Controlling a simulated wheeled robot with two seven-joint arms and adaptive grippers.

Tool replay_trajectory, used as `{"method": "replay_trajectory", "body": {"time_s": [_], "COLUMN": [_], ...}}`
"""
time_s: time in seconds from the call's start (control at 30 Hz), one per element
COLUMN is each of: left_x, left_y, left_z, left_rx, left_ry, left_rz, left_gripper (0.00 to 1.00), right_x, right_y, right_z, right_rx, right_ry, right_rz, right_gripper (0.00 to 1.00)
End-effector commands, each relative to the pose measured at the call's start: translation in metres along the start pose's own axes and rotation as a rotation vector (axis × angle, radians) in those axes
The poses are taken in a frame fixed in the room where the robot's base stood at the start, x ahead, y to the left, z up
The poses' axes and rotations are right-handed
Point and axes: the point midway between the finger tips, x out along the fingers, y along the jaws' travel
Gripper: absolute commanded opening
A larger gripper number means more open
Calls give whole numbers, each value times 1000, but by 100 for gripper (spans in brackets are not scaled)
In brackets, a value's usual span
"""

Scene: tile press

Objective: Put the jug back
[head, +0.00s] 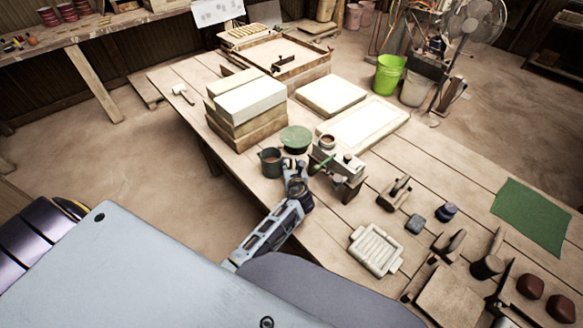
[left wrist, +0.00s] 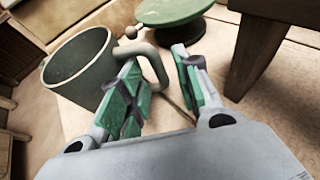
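The jug (head: 270,163) is a dark grey-green open vessel, standing upright on the wooden table near its left edge. In the left wrist view the jug (left wrist: 78,68) is on the left, with its curved handle (left wrist: 153,62) facing my fingers. My left gripper (head: 297,178) is just right of the jug in the head view. In the left wrist view the gripper (left wrist: 158,85) is open, its green-padded fingertips on either side of the handle, with a gap between them. Whether either finger touches the handle cannot be told. My right gripper is not in view.
A round green turntable (head: 296,137) stands just behind the jug. A small press-like stand (head: 345,168) is close to the right of my gripper. Stacked blocks (head: 245,108) are behind. Wooden tools and a white ribbed tray (head: 376,250) lie to the right.

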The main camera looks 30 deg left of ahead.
Motion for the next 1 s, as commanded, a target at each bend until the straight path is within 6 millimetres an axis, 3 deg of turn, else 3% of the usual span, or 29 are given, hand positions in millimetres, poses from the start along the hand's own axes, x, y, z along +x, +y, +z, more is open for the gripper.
{"method": "replay_trajectory", "body": {"time_s": [0.27,1.0], "left_x": [-18,-107], "left_y": [0,0], "left_z": [0,1], "left_rx": [1,0], "left_ry": [0,0], "left_rz": [0,0], "left_gripper": [33,33], "right_x": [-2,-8], "right_y": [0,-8], "right_z": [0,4], "right_rx": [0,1], "right_ry": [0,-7], "right_rz": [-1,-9], "right_gripper": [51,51]}}
